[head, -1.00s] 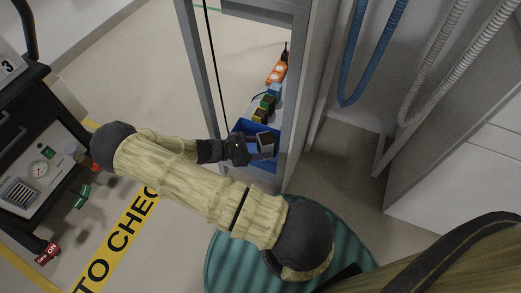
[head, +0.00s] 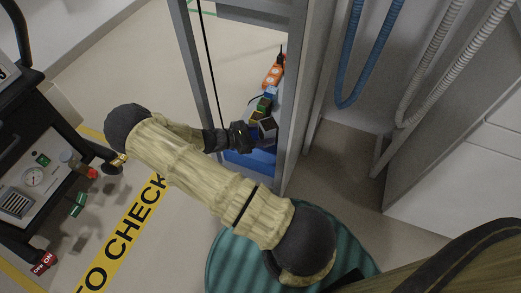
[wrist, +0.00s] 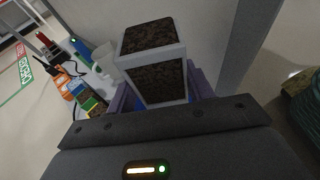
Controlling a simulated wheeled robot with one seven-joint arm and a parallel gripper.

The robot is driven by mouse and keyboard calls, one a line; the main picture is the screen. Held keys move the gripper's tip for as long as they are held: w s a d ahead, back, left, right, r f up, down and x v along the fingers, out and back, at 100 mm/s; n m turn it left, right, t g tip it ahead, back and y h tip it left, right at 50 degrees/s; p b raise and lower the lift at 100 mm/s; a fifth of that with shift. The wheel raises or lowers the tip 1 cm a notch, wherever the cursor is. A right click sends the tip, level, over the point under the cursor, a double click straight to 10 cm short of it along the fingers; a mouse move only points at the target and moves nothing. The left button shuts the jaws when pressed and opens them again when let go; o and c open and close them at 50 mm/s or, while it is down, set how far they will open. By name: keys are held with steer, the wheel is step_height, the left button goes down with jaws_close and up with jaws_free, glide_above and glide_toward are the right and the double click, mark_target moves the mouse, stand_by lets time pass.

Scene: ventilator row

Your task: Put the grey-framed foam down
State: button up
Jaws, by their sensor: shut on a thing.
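The grey-framed foam (wrist: 155,65) is a small block with a light grey frame and dark speckled foam faces. My gripper (head: 252,135) is shut on it, and the foam shows at the gripper's tip in the head view (head: 268,127). In the wrist view the foam stands up between the purple-grey fingers (wrist: 160,95). It is held in the opening of a grey-framed cabinet, over or near a blue bin (head: 250,160). Whether it touches anything below cannot be told.
Behind the foam is a row of small coloured things, including an orange one (head: 273,76). Grey cabinet posts (head: 296,100) stand close on the right. A black cart (head: 40,160) is at the left, and blue and white hoses (head: 350,60) hang at the right.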

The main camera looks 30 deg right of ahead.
steer(key=shift+f, duration=0.9)
steer(key=shift+f+b, duration=1.65)
steer(key=shift+f, duration=0.85)
steer(key=shift+f, duration=0.6)
steer(key=o, duration=1.1)
steer(key=shift+c, duration=0.2)
steer(key=shift+r, duration=0.1)
